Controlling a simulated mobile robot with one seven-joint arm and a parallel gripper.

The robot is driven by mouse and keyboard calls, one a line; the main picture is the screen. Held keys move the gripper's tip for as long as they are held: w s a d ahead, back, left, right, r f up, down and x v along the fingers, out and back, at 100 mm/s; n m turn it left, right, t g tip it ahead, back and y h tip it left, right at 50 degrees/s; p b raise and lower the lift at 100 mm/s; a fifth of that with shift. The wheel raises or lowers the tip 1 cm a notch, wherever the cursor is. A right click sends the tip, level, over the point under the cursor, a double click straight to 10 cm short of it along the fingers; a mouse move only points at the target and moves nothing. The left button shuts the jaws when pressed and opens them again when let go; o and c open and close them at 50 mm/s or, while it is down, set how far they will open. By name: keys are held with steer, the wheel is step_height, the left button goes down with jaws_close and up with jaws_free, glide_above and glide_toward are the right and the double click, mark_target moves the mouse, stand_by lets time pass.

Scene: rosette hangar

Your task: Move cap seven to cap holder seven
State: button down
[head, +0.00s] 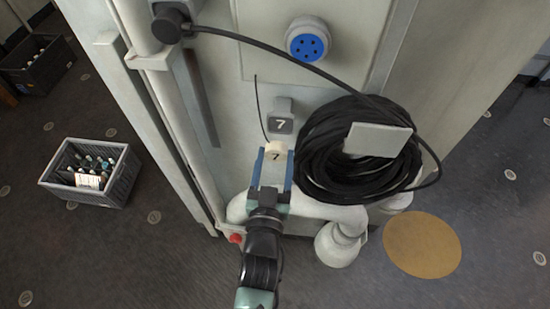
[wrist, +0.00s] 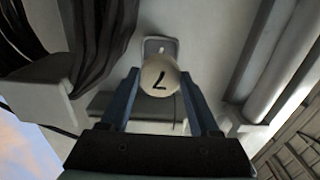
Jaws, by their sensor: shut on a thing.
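Cap seven (head: 276,151) is a round cream cap marked 7. My gripper (head: 275,160) is shut on it, with one blue finger on each side. Cap holder seven (head: 281,118) is a grey block with a 7 plate on the cabinet front, just above the cap in the head view. In the wrist view the cap (wrist: 160,78) faces me between the fingers. The holder's grey plate (wrist: 161,46) shows behind it, its lower part hidden. I cannot tell whether cap and holder touch. A thin black cord (head: 259,105) hangs from the cabinet towards the cap.
A blue socket (head: 307,44) sits above the holder, with a black cable (head: 250,43) passing across. A thick black cable coil (head: 335,155) hangs on a grey bracket (head: 377,139) close right of my gripper. White pipes (head: 340,245) stand below. A grey crate (head: 115,183) of bottles stands left.

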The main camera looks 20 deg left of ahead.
steer(key=shift+p+x, duration=0.7)
steer(key=shift+x, duration=2.05)
steer(key=shift+w+a+p, duration=0.15)
steer(key=shift+w+p, duration=0.2)
steer(key=shift+w, duration=0.1)
steer(key=shift+c, duration=0.2)
jaws_free()
steer(key=b+v, duration=0.5)
steer(key=v, duration=0.8)
